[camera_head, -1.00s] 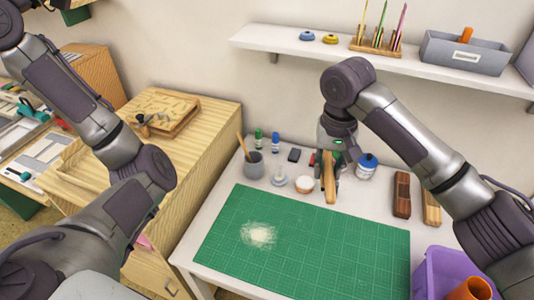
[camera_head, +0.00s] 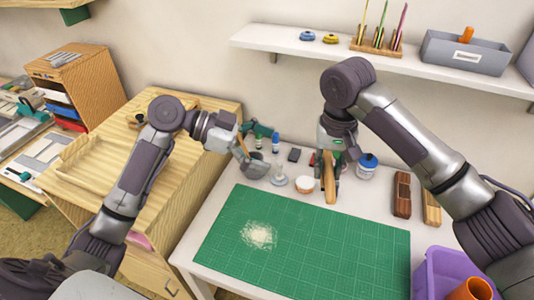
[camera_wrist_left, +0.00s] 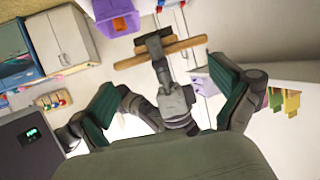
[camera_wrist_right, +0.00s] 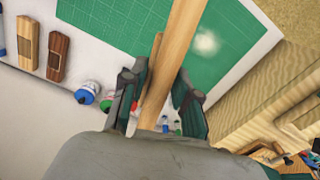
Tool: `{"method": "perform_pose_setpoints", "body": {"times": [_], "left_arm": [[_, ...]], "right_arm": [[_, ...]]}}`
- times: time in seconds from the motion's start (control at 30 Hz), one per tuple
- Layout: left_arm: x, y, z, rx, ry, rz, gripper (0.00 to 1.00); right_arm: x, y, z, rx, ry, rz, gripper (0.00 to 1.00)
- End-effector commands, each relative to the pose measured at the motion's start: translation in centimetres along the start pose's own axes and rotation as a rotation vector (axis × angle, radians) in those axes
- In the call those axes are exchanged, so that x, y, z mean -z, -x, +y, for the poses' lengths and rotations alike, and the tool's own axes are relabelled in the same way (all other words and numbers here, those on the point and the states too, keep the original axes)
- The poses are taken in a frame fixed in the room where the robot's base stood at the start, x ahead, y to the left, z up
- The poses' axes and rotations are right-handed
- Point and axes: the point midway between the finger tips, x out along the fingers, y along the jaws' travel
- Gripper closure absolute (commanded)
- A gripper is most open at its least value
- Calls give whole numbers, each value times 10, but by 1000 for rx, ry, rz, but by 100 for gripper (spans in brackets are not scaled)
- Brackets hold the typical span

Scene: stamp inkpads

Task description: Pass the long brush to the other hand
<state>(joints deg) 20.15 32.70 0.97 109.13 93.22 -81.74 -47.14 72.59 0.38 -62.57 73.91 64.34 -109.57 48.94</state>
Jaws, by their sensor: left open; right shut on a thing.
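In the right wrist view the brush (camera_wrist_right: 174,65) runs between the two fingers (camera_wrist_right: 157,92). My left gripper (camera_head: 264,137) is open and empty, left of the brush and apart from it, over the back left of the table. In the left wrist view the brush (camera_wrist_left: 190,44) lies across the picture beyond the spread left fingers (camera_wrist_left: 162,82), with my right gripper on its middle. The brush's bristles cannot be made out.
A grey cup (camera_head: 254,168), small bottles and jars stand along the table's back, near both grippers. The green cutting mat (camera_head: 320,240) bears a pale dust patch (camera_head: 258,235). Two wooden blocks (camera_head: 402,195) lie at right, a purple bin (camera_head: 430,275) stands in front. A shelf (camera_head: 300,45) hangs above.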

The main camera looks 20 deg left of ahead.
Motion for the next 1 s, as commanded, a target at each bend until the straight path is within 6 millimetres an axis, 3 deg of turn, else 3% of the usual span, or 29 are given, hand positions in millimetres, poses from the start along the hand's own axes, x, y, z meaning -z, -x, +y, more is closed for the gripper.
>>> {"method": "perform_pose_setpoints", "body": {"times": [0.27, 0.7, 1.0], "left_arm": [[-10, -25, 10, -42, 20, -5, 0], [-10, -104, 13, -39, 19, -5, 0], [-10, -126, 13, -36, 18, -7, 0]], "right_arm": [[0, 0, 0, 0, 0, 0, 100], [0, 0, 0, 0, 0, 0, 100], [0, 0, 0, 0, 0, 0, 100]]}}
